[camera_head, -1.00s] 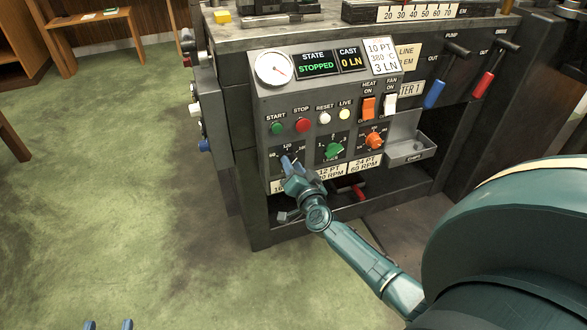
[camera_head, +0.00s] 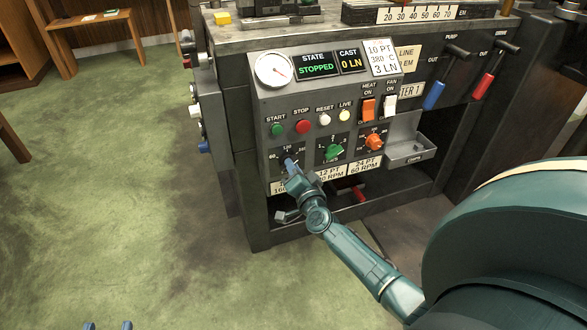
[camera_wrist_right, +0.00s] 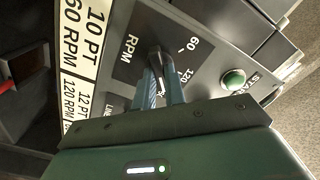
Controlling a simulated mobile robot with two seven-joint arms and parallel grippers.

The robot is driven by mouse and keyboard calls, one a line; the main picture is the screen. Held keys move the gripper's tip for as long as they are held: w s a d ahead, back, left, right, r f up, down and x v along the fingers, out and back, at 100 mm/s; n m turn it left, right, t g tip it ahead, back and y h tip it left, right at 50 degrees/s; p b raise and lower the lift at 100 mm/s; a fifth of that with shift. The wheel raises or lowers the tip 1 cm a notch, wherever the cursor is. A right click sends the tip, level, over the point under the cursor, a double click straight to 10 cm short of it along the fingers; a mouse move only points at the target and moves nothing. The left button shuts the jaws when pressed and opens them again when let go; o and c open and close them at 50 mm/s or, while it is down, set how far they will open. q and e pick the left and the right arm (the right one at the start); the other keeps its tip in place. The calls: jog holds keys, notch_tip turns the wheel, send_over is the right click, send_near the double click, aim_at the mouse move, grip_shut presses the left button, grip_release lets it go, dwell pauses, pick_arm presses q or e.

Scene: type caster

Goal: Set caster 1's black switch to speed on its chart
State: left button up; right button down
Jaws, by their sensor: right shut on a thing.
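The black switch (camera_wrist_right: 154,54) is a dark knob on the RPM dial, seen in the right wrist view between my right fingertips. My right gripper (camera_wrist_right: 160,72) is shut on it; it also shows in the head view (camera_head: 290,164), at the lower left of the caster's panel (camera_head: 262,112). Marks 60 and 120 show beside the knob; its exact pointing is hard to tell. A white card (camera_head: 382,57) reads 10 PT, 380 C, 3 LN. My left gripper (camera_head: 108,326) is open and empty at the bottom edge.
A green knob (camera_head: 334,151) and an orange knob (camera_head: 374,141) sit right of the black switch. Start, stop, reset and live buttons are above. A metal tray (camera_head: 408,153) sticks out at the right. Open green floor lies to the left.

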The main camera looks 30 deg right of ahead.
pick_arm(q)
jog(key=shift+r, duration=0.1)
pick_arm(e)
jog(key=shift+m, duration=1.1)
pick_arm(q)
jog(key=shift+d, duration=0.1)
pick_arm(e)
jog(key=c, duration=1.5)
grip_release()
jog(key=shift+o, duration=0.2)
jog(key=shift+s, duration=0.1)
pick_arm(q)
jog(key=g+p, duration=0.1)
jog(key=a+y+p, duration=0.1)
jog(key=shift+s+f+n+g+p, duration=0.15)
jog(key=shift+f+n+g+p, duration=0.05)
jog(key=shift+n+g+p, duration=0.2)
pick_arm(e)
jog(key=v, duration=1.3)
jog(key=shift+r, duration=0.1)
